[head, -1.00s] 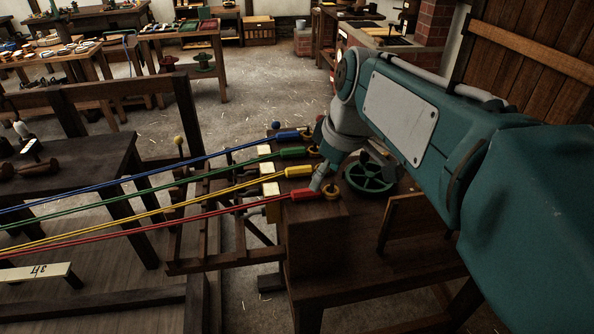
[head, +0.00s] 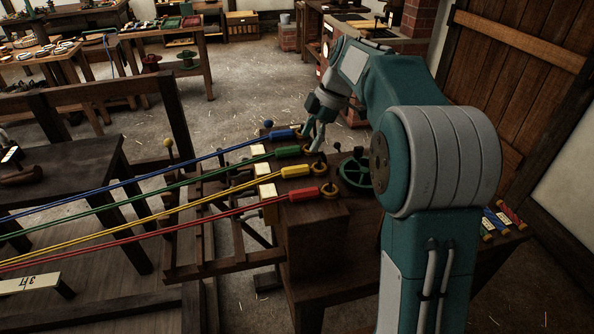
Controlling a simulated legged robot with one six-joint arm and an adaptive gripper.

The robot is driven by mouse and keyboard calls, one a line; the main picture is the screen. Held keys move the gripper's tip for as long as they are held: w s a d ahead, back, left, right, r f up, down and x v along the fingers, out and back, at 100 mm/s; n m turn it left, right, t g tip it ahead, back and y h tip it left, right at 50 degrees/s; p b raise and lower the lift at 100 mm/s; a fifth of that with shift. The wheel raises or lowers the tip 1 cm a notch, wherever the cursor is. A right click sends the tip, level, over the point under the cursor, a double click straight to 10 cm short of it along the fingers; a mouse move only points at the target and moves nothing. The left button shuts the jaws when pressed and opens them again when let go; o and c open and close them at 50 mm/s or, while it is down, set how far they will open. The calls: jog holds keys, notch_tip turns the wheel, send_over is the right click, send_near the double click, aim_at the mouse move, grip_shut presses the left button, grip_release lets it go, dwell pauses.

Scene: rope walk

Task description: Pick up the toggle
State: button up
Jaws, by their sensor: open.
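No single object is clearly marked as the toggle. Four-coloured rope ends lie on the dark wooden bench, each with a block and a brass ring: blue (head: 282,134), green (head: 288,152), yellow (head: 295,170) and red (head: 303,195). My gripper (head: 313,133) points down by the blue block's ring, its fingers apart with nothing visible between them. I cannot tell whether it touches the ring. Small coloured pieces with pale bands lie at the bench's right end: red (head: 511,214), blue (head: 490,216) and a yellow one partly hidden.
A green spoked wheel (head: 353,172) lies just right of the ring row. Taut ropes run left over a wooden frame (head: 185,265). A wooden door (head: 515,90) stands close behind the bench at right. Stone floor (head: 230,95) is open beyond.

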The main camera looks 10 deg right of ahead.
aim_at(300, 166)
jog(key=x, duration=0.3)
jog(key=shift+d+f, duration=0.1)
jog(key=shift+f, duration=0.35)
jog(key=x, duration=0.4)
jog(key=shift+s+f, duration=0.1)
jog(key=shift+f, duration=0.15)
jog(key=shift+c, duration=0.4)
jog(key=c, duration=1)
